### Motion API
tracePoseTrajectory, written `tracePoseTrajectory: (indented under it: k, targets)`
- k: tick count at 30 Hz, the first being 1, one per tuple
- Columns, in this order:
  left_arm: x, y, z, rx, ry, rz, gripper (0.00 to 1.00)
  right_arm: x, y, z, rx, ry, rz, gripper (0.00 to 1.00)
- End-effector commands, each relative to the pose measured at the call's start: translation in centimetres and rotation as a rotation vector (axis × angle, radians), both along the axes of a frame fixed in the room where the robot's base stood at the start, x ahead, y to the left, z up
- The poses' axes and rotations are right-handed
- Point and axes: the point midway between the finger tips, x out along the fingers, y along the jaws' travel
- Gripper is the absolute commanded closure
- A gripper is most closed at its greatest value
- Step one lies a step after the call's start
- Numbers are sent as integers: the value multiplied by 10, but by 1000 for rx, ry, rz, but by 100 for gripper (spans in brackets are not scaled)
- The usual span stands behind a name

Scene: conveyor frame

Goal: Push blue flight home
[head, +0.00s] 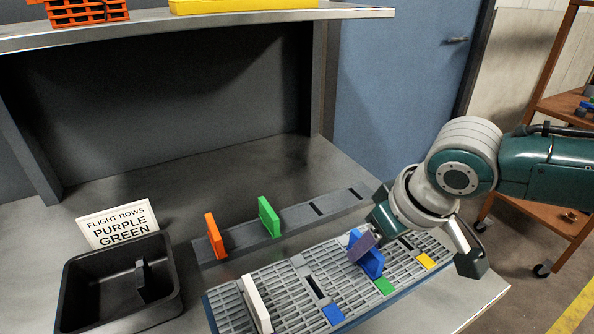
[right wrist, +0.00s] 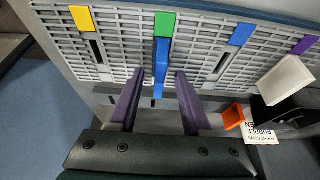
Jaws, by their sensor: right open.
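The blue flight (head: 373,264) stands on the grey slatted conveyor frame (head: 287,286), in line with the green marker (head: 384,286). In the right wrist view the blue flight (right wrist: 160,72) is between the two purple fingers, with a gap on each side. My right gripper (head: 364,246) is open around it; the right wrist view also shows the gripper (right wrist: 158,85). The flight's lower edge in its slot is hidden, so I cannot tell how deep it sits. My left gripper is not in view.
A white flight (head: 256,304) stands at the frame's left end. Orange (head: 215,236) and green (head: 269,217) flights stand in the dark slotted bar behind. A black bin (head: 69,294) and a sign reading PURPLE GREEN (head: 118,224) are at left. A shelf (head: 230,18) overhangs the back.

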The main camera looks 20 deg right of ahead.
Motion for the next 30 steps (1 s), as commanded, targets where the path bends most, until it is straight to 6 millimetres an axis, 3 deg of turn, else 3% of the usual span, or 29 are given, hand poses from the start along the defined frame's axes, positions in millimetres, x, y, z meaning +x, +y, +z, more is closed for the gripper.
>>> tracePoseTrajectory:
  k: [15, 30]
  targets:
    - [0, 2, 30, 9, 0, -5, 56, -33, -3, 80, -2, 0, 1, 51]
    - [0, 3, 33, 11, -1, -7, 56, -40, 2, 89, 3, 2, 11, 51]
